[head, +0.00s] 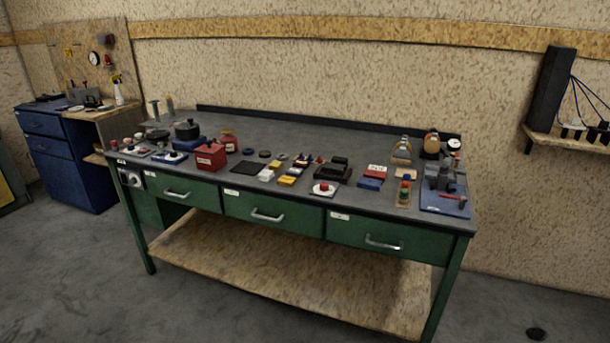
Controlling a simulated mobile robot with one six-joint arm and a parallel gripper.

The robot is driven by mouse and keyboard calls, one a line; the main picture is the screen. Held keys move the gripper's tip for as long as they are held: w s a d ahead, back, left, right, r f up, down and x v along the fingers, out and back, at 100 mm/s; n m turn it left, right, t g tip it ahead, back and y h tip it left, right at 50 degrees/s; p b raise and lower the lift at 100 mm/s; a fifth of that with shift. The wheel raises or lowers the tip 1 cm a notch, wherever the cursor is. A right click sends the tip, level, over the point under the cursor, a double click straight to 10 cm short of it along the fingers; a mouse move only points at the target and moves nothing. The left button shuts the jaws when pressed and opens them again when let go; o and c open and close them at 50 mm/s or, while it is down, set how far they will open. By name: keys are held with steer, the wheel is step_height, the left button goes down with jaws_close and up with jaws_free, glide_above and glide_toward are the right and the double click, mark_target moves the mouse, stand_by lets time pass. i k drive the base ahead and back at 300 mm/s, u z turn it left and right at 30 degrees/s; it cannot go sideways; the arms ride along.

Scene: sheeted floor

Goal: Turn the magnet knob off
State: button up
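I cannot tell for certain which part is the magnet knob at this distance. A round white dial gauge (454,144) stands at the right end of the green workbench, above a dark grey fixture (440,178) on a blue plate (432,205). A red-handled piece (452,197) lies across that plate. A red box (210,155) with a small knob-like top sits left of centre on the bench. A pale round dial (136,180) is on the bench's left front. No knob's setting is readable. My gripper is not in view.
The green workbench (300,139) has a dark top, crowded with small items along its front half; its back strip is mostly clear. A blue cabinet (47,158) stands at left. A wall shelf (560,140) is at right. Grey floor (90,270) in front is free.

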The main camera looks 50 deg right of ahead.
mark_target(324, 186)
steer(key=z, duration=0.05)
steer(key=i, duration=0.2)
steer(key=u, duration=0.75)
steer(key=k, duration=0.15)
steer(key=z, duration=2.25)
steer(key=i, duration=0.6)
steer(key=z, duration=0.15)
steer(key=k, duration=0.4)
steer(key=z, duration=0.1)
